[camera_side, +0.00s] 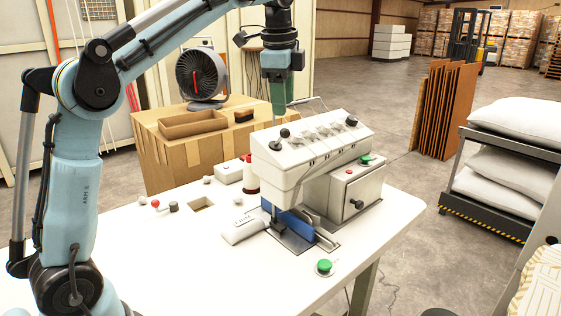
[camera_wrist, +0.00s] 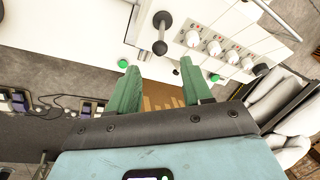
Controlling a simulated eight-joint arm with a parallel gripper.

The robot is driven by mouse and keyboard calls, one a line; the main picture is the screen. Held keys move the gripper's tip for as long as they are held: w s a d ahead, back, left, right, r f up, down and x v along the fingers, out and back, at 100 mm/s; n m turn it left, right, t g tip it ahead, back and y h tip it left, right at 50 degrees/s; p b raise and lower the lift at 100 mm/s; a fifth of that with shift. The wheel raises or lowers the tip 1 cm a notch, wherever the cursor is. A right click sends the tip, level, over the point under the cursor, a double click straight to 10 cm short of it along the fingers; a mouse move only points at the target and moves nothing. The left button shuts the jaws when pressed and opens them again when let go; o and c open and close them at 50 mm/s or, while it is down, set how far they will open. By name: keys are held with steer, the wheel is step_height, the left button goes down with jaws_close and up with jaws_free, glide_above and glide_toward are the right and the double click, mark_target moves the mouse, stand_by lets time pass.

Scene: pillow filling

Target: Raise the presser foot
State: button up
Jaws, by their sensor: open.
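The white sewing machine (camera_side: 310,150) stands on the white table. On its head is a lever with black knobs (camera_side: 284,133); it also shows in the wrist view (camera_wrist: 160,47), beyond my fingertips. The presser foot itself is not clear; the area under the head is dark and small, beside a blue piece (camera_side: 297,224) on the metal plate. My gripper (camera_side: 278,112) hangs above and behind the machine head in the side view. In the wrist view my gripper (camera_wrist: 159,66) has its green fingers apart with nothing between them.
Dials (camera_wrist: 212,47) line the machine top. A grey-white box with a black knob (camera_side: 356,204) adjoins it. A green button (camera_side: 324,266) sits on the table front. A cardboard box with a fan (camera_side: 201,76) stands behind.

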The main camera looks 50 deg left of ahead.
mark_target(284, 133)
steer(key=x, duration=0.9)
steer(key=shift+s, duration=0.1)
jaws_close()
